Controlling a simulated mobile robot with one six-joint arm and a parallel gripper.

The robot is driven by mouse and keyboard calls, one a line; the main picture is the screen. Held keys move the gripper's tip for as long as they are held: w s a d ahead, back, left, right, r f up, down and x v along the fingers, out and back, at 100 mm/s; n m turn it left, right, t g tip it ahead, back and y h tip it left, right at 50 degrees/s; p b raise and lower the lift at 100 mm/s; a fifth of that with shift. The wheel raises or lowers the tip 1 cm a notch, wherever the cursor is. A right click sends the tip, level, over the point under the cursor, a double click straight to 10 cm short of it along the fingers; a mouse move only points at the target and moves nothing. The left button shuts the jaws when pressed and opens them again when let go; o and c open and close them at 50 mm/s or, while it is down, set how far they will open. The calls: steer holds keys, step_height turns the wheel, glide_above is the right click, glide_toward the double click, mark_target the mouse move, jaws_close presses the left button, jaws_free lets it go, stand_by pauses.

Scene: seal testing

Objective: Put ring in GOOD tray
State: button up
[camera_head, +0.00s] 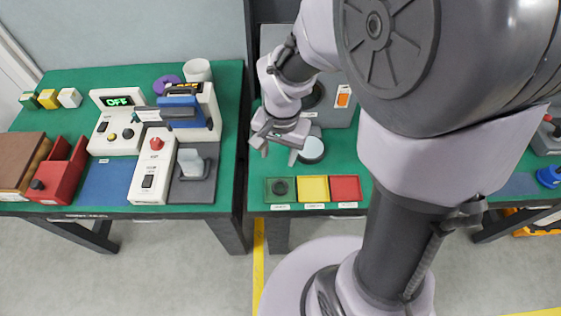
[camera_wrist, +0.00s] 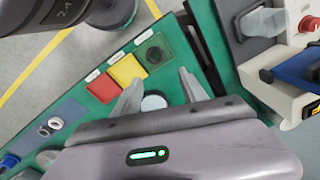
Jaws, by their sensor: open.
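A dark round ring (camera_head: 280,187) lies in the green tray (camera_head: 268,197), the leftmost of three small trays at the table's front edge. The labels are too small to read. In the wrist view the dark ring (camera_wrist: 154,56) also shows inside the green tray (camera_wrist: 141,44). My gripper (camera_head: 275,153) is above the table, behind the green tray. Its jaws are apart with nothing between the tips, as the wrist view of my gripper (camera_wrist: 160,76) shows.
A yellow tray (camera_head: 313,189) and a red tray (camera_head: 345,188) stand beside the green one. A pale round disc (camera_head: 312,149) is behind them. A grey machine (camera_head: 342,108) stands at the back. In the wrist view, small rings (camera_wrist: 50,127) lie on a blue mat.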

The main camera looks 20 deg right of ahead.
steer(key=s+a+r+n+t+y, duration=0.1)
steer(key=s+a+r+n+t, duration=0.2)
steer(key=s+r, duration=0.9)
step_height(320, 180, up, 4)
steer(key=shift+s+a+r+t+y, duration=0.15)
steer(key=shift+t+y, duration=0.25)
steer(key=shift+t, duration=0.5)
step_height(320, 180, down, 3)
steer(key=b, duration=0.2)
steer(key=shift+r+b, duration=0.1)
steer(key=shift+b, duration=0.25)
